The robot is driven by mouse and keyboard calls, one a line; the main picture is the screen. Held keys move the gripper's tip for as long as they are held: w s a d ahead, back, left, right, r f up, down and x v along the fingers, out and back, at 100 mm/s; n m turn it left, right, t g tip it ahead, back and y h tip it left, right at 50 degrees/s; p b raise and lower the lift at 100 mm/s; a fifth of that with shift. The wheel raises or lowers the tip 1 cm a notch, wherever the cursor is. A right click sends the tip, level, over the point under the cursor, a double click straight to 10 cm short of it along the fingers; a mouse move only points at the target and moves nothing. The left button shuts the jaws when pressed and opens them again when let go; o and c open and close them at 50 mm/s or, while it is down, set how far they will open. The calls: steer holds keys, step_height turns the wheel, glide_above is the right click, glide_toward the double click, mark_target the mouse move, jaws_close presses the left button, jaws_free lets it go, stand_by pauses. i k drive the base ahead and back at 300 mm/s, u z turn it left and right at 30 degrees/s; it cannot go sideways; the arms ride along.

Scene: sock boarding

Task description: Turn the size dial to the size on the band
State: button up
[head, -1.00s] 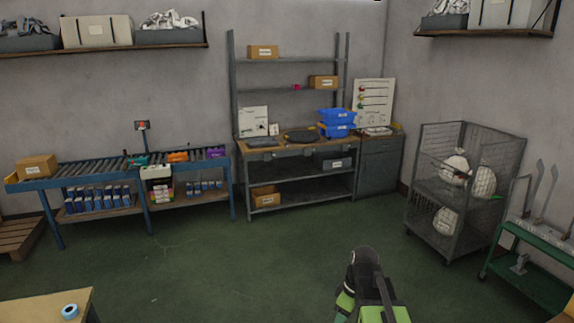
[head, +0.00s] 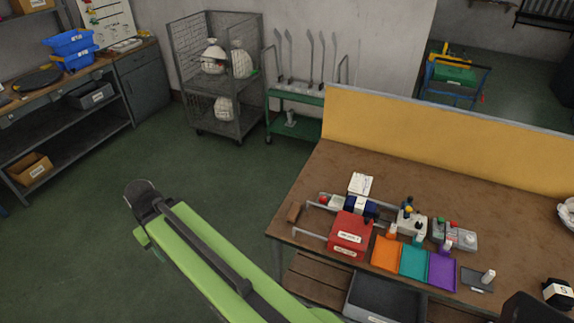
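On the brown workbench (head: 325,190) at the right stands a small white unit (head: 411,223) with blue and dark knob-like parts. Beside it is a grey control box (head: 454,234) with red and green buttons. Which part is the size dial, and how it is set, is too small to tell. A black item with a white band (head: 557,293) lies at the bench's right front; a mark like an S shows on the band. My green arm reaches in from the bottom, left of the bench. My gripper's fingers are not visible.
A red box (head: 350,235) and orange (head: 386,253), teal (head: 413,262) and purple (head: 442,271) trays line the bench front. A yellow panel (head: 440,135) closes its back. A wire cage (head: 216,75) and green cart (head: 292,112) stand behind. Green floor is clear at left.

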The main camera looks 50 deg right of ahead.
mark_target(419, 225)
steer(key=z, duration=3)
steer(key=k, duration=0.8)
steer(key=u, duration=0.55)
steer(key=i, duration=1)
steer(key=z, duration=0.4)
